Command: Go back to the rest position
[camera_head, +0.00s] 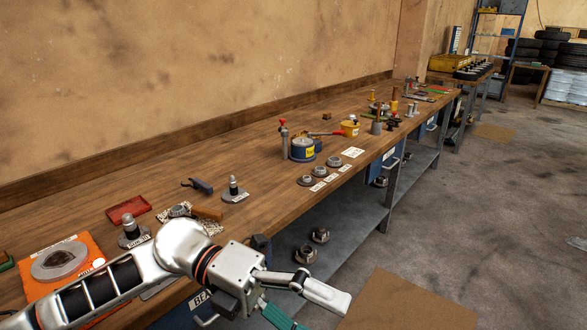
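My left arm comes in from the lower left, over the near end of the workbench. Its gripper (305,306) hangs past the bench's front edge, above the floor. One pale finger reaches out to the right. A teal-green part (279,316) shows below the gripper, and I cannot tell whether it belongs to the gripper or is something else. The second finger is not clear, so I cannot tell whether the gripper is open or shut. My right gripper is not in view.
The long wooden workbench (250,150) runs along the wall. An orange box (90,248), a red tray (128,207) and a spindle stand (133,232) lie near my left arm. A lower shelf (345,225) holds metal hubs. Floor at right is open.

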